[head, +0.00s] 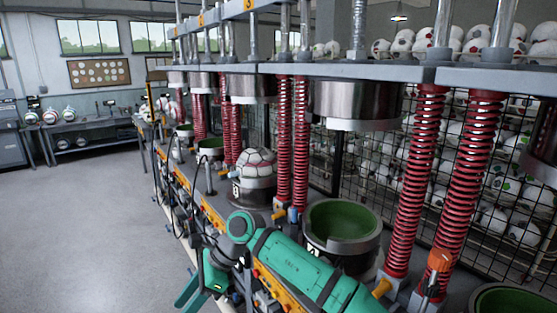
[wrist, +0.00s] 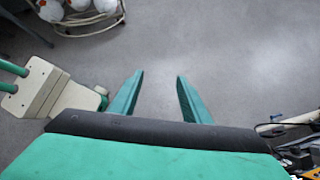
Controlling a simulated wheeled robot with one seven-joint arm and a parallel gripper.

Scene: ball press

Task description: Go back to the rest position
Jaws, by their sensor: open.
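My gripper (wrist: 158,95) is open and empty in the wrist view, its two green fingers apart over bare grey floor. In the head view my green arm reaches from the lower right toward the left, in front of the ball press (head: 300,68), and my gripper (head: 187,292) shows at the lower left end of it. The press stands along the right side with several stations. One station's lower cup holds a white ball with dark red seams (head: 257,163). The nearer cup with a green inside (head: 343,222) is empty.
Red springs (head: 410,185) and metal posts rise between the stations. A wire cage (head: 480,180) full of balls stands behind the press. Open grey floor (head: 70,215) lies to the left. In the wrist view a container of balls (wrist: 80,12) stands at the top left.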

